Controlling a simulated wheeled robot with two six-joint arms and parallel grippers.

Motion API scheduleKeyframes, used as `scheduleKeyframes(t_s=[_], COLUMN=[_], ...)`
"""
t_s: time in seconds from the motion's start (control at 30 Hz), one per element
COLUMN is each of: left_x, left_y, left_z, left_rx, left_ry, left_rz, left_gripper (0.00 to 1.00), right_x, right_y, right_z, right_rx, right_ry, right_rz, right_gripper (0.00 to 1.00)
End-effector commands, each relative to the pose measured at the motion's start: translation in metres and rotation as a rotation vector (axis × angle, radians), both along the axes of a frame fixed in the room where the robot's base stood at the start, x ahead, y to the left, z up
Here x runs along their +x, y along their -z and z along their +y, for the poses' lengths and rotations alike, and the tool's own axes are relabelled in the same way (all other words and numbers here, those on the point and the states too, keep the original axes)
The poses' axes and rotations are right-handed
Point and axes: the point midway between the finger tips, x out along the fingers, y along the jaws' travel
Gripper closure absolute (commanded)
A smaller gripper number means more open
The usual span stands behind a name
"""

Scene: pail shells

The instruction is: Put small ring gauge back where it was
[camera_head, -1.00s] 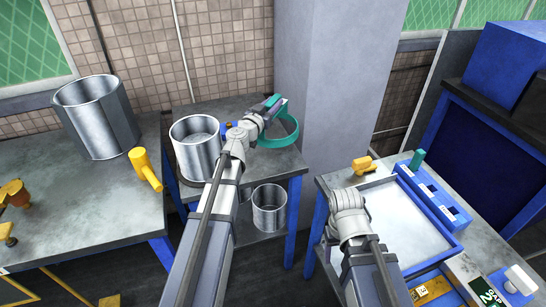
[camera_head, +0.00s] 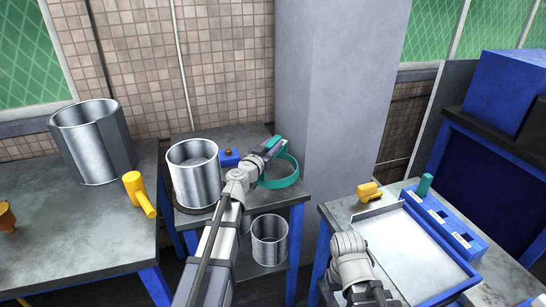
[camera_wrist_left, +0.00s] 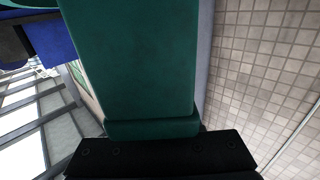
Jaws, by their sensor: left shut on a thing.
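The small ring gauge (camera_head: 294,179) is a teal ring with a flat teal grip. My left gripper (camera_head: 272,147) is shut on that grip and holds the ring over the right part of the middle table. I cannot tell whether the ring touches the tabletop. In the left wrist view the teal grip (camera_wrist_left: 130,65) fills the centre, above the black gripper body; the fingertips are hidden. A blue rack (camera_head: 452,232) with labelled slots stands on the right table, and a teal piece (camera_head: 425,184) stands upright at its far end. My right gripper does not show.
An open metal pail (camera_head: 196,178) and a small blue block (camera_head: 229,158) are on the middle table. Another pail (camera_head: 270,240) is on its lower shelf. A large shell (camera_head: 92,145) and yellow tool (camera_head: 139,193) are on the left table. A grey pillar (camera_head: 335,100) rises behind.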

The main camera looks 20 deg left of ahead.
Motion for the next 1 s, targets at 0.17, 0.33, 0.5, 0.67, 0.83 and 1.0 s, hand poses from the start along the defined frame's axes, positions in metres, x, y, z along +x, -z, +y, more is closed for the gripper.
scheduleKeyframes(t_s=[0.17, 0.33, 0.5, 0.67, 0.83, 1.0], left_x=[0.000, 0.000, 0.000, 0.000, 0.000, 0.000], left_y=[0.025, 0.036, 0.034, 0.037, 0.037, 0.037], left_z=[0.000, 0.000, 0.000, 0.000, 0.000, 0.000], left_rx=[0.000, 0.000, 0.000, 0.000, 0.000, 0.000], left_ry=[0.000, 0.000, 0.000, 0.000, 0.000, 0.000], left_rz=[0.000, 0.000, 0.000, 0.000, 0.000, 0.000], left_gripper=[1.00, 1.00, 1.00, 1.00, 0.54, 0.38], right_x=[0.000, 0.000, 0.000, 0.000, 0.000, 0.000], right_y=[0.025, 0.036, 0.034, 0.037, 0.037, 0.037], right_z=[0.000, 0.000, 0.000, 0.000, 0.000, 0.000], right_rx=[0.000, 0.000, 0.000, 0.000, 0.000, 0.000], right_ry=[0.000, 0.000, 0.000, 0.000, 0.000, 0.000], right_rz=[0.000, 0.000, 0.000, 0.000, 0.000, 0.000], right_gripper=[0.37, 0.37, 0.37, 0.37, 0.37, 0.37])
